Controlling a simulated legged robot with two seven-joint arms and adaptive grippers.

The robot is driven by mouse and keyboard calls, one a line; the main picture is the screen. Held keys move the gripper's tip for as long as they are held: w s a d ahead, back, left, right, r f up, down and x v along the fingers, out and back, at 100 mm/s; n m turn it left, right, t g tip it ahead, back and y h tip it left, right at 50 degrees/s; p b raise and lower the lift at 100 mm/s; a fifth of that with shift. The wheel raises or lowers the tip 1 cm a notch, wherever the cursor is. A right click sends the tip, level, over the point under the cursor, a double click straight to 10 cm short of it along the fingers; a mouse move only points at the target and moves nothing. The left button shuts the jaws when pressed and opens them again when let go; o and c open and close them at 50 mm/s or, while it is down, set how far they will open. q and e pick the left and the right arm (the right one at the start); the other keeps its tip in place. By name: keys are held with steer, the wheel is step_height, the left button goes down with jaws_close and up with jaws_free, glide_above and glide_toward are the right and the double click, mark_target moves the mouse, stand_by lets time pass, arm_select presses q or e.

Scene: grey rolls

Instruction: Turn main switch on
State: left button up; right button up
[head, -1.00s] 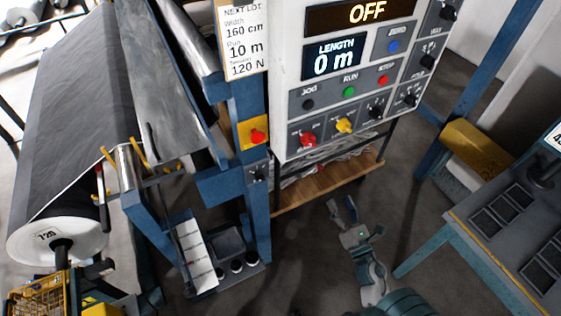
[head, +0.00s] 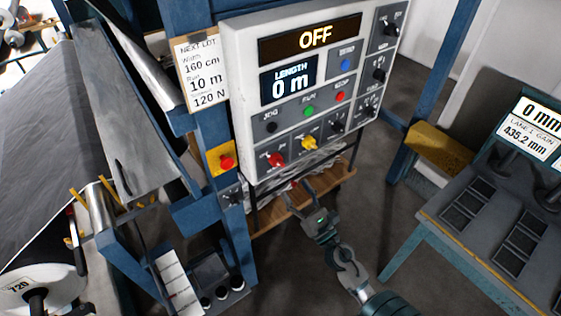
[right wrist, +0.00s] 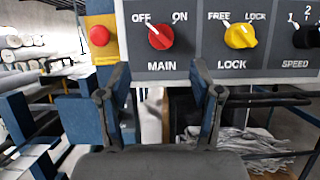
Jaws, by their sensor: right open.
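The main switch is a red knob (head: 276,160) at the lower left of the white control panel (head: 236,75). In the right wrist view the red main knob (right wrist: 160,36) sits above the word MAIN, and its white pointer is turned toward OFF. The panel display (head: 315,37) reads OFF. My right gripper (head: 305,192) is open and empty, below and a little right of the knob, apart from it. In the right wrist view its two fingers (right wrist: 162,95) stand apart below the knob. My left gripper is not in view.
A yellow lock knob (right wrist: 241,36) is just right of the main knob. A red button on a yellow plate (head: 226,161) is on the blue post to the left. A wooden shelf (head: 270,220) lies below the panel. A blue-legged bench (head: 430,235) stands at the right.

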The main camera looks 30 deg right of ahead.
mark_target(280, 165)
steer(key=p+x, duration=0.3)
steer(key=x, duration=0.6)
steer(key=shift+w+d+f, duration=0.15)
steer(key=shift+c, duration=0.2)
steer(key=c, duration=1.1)
